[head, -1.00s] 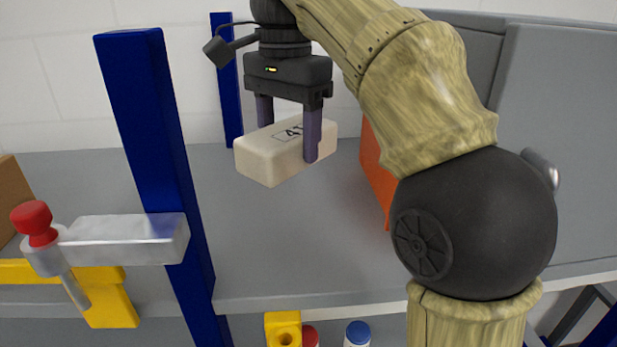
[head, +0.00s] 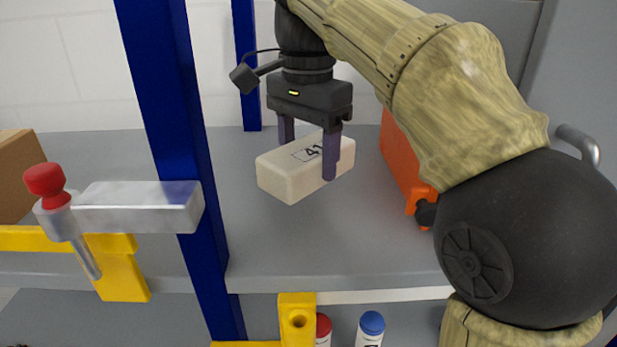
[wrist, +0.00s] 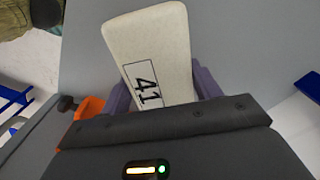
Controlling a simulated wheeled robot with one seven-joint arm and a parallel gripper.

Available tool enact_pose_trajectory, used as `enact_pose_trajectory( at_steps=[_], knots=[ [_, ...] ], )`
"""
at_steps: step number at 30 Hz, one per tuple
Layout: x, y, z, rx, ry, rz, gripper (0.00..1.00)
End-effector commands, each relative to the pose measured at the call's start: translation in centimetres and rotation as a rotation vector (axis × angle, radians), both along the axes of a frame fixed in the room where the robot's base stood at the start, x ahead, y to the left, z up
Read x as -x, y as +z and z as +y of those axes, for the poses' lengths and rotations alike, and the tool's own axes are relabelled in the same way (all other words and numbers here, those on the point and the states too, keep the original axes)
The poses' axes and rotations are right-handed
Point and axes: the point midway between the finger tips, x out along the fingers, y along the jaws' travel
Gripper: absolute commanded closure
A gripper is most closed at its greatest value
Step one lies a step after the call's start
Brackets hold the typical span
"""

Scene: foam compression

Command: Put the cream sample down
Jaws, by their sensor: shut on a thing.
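The cream sample (head: 290,179) is a pale block with rounded edges and a black "41" label on top. My gripper (head: 308,162) is shut on it, with a purple finger on either side. In the head view the block hangs over the grey shelf (head: 265,245); whether its underside touches the shelf I cannot tell. In the wrist view the block (wrist: 150,45) sits between the fingers and sticks out well beyond them, with the grey surface behind it.
A blue upright (head: 165,90) stands left of the sample, with a metal bar (head: 140,208) and red-knobbed pin beside it. An orange object (head: 402,160) is right, partly behind my arm. A cardboard box (head: 15,170) is far left. Shelf around the block is clear.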

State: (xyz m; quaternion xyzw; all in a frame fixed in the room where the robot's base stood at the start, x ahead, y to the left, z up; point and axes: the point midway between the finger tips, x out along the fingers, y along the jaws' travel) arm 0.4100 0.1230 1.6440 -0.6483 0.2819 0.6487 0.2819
Motion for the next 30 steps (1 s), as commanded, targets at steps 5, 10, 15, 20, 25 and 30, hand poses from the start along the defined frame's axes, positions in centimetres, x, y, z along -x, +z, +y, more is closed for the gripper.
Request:
enact_pose_trajectory(
  at_steps=[5, 10, 15, 20, 25, 30],
  knots=[
    [0.0, -0.1, 0.0, 0.000, 0.000, -0.001, 0.58],
    [0.0, -0.3, 0.0, 0.000, 0.000, 0.000, 0.58],
    [0.1, -1.8, -0.1, 0.002, -0.001, 0.002, 0.58],
    [0.1, -3.5, 0.0, 0.001, 0.001, 0.001, 0.58],
    [0.0, -3.8, 0.0, -0.001, 0.001, -0.001, 0.58],
    [0.0, -3.9, 0.0, -0.001, 0.001, -0.001, 0.58]
  ],
)
